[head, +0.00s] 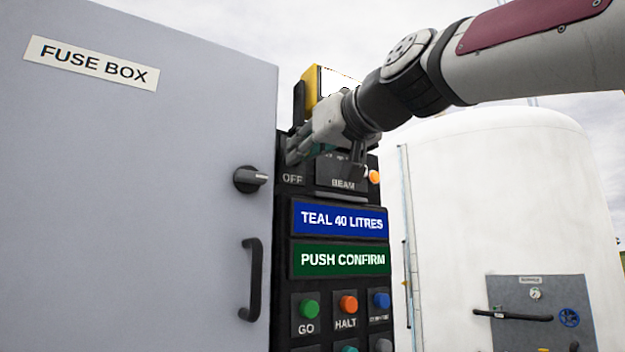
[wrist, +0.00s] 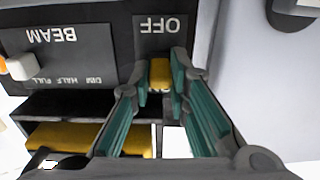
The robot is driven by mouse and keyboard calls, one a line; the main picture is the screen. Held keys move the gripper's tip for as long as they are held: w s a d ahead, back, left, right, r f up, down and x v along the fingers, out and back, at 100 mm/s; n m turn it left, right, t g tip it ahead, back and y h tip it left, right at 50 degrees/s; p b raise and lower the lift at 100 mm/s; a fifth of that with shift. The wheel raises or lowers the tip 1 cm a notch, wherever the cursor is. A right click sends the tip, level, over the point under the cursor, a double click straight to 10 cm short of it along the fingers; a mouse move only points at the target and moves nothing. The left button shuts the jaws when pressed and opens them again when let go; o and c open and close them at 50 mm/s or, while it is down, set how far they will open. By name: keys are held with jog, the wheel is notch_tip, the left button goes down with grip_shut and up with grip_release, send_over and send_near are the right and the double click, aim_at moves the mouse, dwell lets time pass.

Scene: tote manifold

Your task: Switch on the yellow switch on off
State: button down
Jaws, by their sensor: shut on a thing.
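The yellow switch (wrist: 160,74) shows between my fingertips in the wrist view, on a grey plate marked OFF (wrist: 160,25), which appears upside down there. My gripper (wrist: 162,78) is shut on the switch, one teal-padded finger on each side. In the head view my gripper (head: 292,152) reaches the upper left of the black panel, just above the OFF label (head: 292,179). The switch is hidden behind my fingers in that view. Small lettering beside the switch is mostly covered, so I cannot tell its exact position.
The grey fuse box (head: 140,200) stands close at left, with a knob (head: 250,179) and handle (head: 251,280). A BEAM plate (head: 343,183) adjoins the switch. Below are displays reading TEAL 40 LITRES (head: 341,220) and PUSH CONFIRM (head: 342,260), and several buttons. A white tank (head: 500,200) stands at right.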

jog(key=shift+r+g+h+p, duration=0.7)
jog(key=shift+g+p, duration=0.3)
jog(key=shift+p, duration=2.9)
jog(key=shift+w+a+g+h+p, duration=0.1)
jog(key=shift+g+h+p, duration=0.3)
jog(key=shift+p, duration=0.75)
jog(key=shift+f, duration=0.1)
jog(key=c, duration=1.5)
grip_release()
jog(key=v, duration=1.2)
jog(key=shift+w, duration=0.1)
